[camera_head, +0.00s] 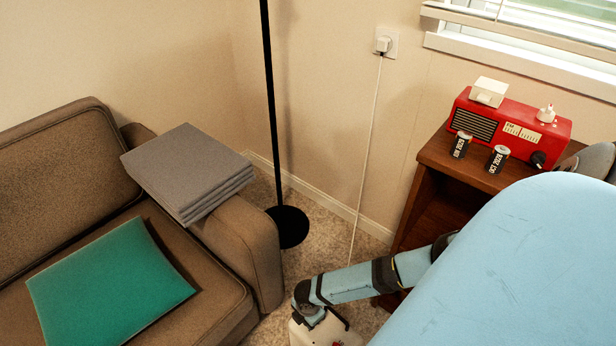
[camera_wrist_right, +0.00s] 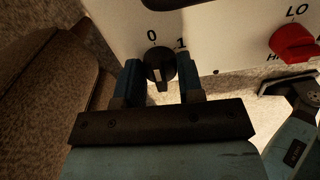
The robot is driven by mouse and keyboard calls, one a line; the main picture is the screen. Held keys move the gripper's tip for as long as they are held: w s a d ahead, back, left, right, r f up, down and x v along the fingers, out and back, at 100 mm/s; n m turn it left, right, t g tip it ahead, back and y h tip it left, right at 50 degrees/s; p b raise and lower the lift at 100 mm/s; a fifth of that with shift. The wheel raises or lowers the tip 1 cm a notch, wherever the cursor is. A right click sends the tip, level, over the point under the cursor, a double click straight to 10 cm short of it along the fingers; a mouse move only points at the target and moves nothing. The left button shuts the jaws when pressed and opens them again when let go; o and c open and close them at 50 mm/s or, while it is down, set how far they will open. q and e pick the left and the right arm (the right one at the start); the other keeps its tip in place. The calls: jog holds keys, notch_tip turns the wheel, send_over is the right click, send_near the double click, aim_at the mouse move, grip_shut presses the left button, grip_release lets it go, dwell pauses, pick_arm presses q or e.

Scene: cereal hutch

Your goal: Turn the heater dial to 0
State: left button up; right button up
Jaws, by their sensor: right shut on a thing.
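The heater (camera_head: 309,335) is a white box at the bottom edge of the head view, partly cut off. Its white panel (camera_wrist_right: 225,30) fills the top of the right wrist view, with printed marks 0 and 1. The black heater dial (camera_wrist_right: 160,66) sits below these marks. My right gripper (camera_wrist_right: 161,80) is shut on the dial, one finger on each side of it. The dial's grip looks roughly upright, near the 0, but its exact setting is hard to tell. My left gripper is not in view.
A red knob (camera_wrist_right: 293,44) marked LO is on the same panel. A brown sofa (camera_head: 262,245) stands left of the heater, and a black lamp pole (camera_head: 271,110) behind. A wooden cabinet (camera_head: 425,170) with a red radio (camera_head: 512,125) is at right. A white cord (camera_head: 369,140) runs from the wall socket.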

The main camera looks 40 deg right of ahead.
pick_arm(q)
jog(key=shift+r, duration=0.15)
pick_arm(e)
jog(key=shift+n, duration=0.4)
jog(key=o, duration=0.9)
jog(key=shift+o, duration=0.2)
jog(key=shift+r, duration=0.15)
notch_tip(320, 180, up, 4)
jog(key=shift+p, duration=1.2)
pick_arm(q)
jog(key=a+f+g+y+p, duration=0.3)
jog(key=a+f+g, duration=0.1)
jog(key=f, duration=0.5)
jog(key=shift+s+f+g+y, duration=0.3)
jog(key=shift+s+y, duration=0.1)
pick_arm(e)
notch_tip(320, 180, up, 10)
jog(key=shift+f, duration=0.2)
